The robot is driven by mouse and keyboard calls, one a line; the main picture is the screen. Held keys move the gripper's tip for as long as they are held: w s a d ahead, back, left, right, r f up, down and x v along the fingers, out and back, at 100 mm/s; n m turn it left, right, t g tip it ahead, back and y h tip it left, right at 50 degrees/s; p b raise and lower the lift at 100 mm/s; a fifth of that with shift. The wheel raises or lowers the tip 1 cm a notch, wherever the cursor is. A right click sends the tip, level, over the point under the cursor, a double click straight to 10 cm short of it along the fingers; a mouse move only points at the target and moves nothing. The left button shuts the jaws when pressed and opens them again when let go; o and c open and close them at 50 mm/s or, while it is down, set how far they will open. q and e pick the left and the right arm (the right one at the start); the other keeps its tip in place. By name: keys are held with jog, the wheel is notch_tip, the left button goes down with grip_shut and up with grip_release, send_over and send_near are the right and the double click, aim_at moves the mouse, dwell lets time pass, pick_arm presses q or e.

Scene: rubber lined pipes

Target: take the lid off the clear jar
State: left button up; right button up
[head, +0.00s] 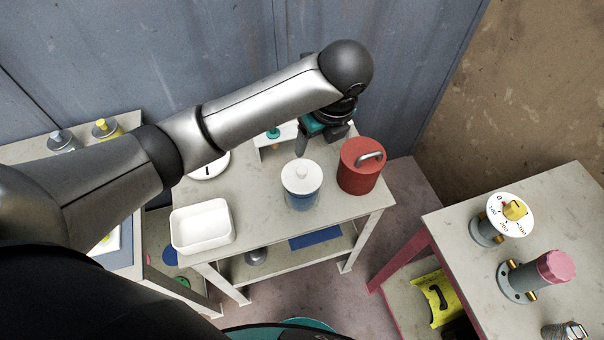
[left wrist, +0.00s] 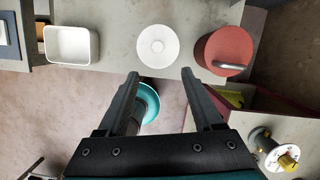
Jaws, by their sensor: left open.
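The clear jar (head: 301,202) stands upright on the table with a bluish body. In the left wrist view the lid (left wrist: 158,46) shows from above, beyond the fingertips, and hides most of the jar. My left gripper (head: 320,144) is open and points down just behind the jar in the head view. Its two spread fingers (left wrist: 161,73) have nothing between them. My right gripper is not in view.
A red canister (head: 361,172) with a metal handle stands close right of the jar. A white tray (head: 202,227) sits to the left. A table with a dial (head: 511,214) and pipe fittings stands at the right. The tabletop (head: 255,215) between tray and jar is clear.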

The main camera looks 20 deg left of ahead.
pick_arm(q)
jog(key=b, duration=0.1)
send_over(302, 170)
jog(key=d, duration=0.2)
jog(key=f, duration=0.6)
jog(key=s+f, duration=0.1)
jog(key=f, duration=0.2)
jog(key=shift+a+f, duration=0.25)
jog(key=shift+f, duration=0.05)
jog(key=x, duration=0.5)
jog(key=shift+s+a+f+b, duration=0.1)
jog(key=shift+a+b, duration=0.05)
jog(key=shift+b, duration=0.2)
grip_shut()
